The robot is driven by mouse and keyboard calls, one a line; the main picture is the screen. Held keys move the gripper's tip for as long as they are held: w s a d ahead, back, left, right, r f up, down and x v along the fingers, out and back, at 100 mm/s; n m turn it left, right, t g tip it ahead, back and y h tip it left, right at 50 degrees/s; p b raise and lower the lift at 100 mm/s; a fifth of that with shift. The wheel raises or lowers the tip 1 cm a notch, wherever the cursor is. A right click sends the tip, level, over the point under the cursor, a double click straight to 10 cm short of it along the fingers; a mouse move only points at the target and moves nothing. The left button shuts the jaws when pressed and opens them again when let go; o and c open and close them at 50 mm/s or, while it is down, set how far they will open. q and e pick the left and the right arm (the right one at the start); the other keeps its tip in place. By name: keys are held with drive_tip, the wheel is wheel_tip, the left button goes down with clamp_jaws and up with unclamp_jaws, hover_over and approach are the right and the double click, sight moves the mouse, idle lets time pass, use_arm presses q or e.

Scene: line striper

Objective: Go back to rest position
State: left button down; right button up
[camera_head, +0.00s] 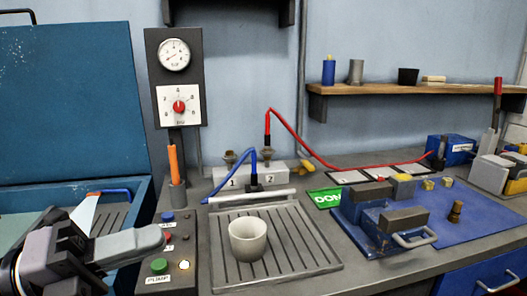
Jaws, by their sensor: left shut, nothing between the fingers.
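My left gripper (158,238) reaches in from the lower left, with its grey fingers together and nothing between them. The fingertips are beside the small control panel with its green button (159,266) and lit lamp (184,265); I cannot tell whether they touch the panel. A pale cup (248,239) stands upright on the ribbed drain tray (310,257), to the right of the gripper and apart from it. My right gripper is not in view.
A blue cabinet with a raised lid (70,100) is at left. A gauge panel (175,125) hangs on the wall. Blue (231,172) and red (300,140) hoses rise from the valve block. A blue vise (370,225) sits on a blue mat (480,213) at right.

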use_arm(q)
drive_tip(key=w+a+f+n+t+y, duration=0.1)
drive_tip(key=w+a+n+t+y, duration=0.25)
drive_tip(key=n+t, duration=0.45)
drive_tip(key=w+a+f+n+t+y, duration=0.15)
drive_tip(key=n+t+y, duration=0.3)
drive_tip(key=n, duration=0.45)
drive_tip(key=a+f+n+y, duration=0.6)
drive_tip(key=f+n+y, duration=0.4)
drive_tip(key=n, duration=0.1)
drive_tip(key=s+a+f+n+g+y, duration=0.2)
drive_tip(key=s+f+n+g, duration=0.25)
drive_tip(key=f+g, duration=0.6)
drive_tip(key=s+d+f+n+g+h, duration=0.1)
drive_tip(key=s+d+f+g, duration=0.15)
drive_tip(key=s+f, duration=0.45)
drive_tip(key=s+d+f+g+h, duration=0.1)
drive_tip(key=s+d+f+g, duration=0.15)
drive_tip(key=s+f, duration=0.45)
drive_tip(key=w+d+f+t+h+p, duration=0.1)
drive_tip(key=w+d+f+t+p, duration=0.1)
drive_tip(key=w+f+t, duration=0.2)
drive_tip(key=shift+w+d+f+t+h+p, duration=0.2)
drive_tip(key=shift+w+f+t+h+p, duration=0.15)
drive_tip(key=shift+w+t, duration=0.6)
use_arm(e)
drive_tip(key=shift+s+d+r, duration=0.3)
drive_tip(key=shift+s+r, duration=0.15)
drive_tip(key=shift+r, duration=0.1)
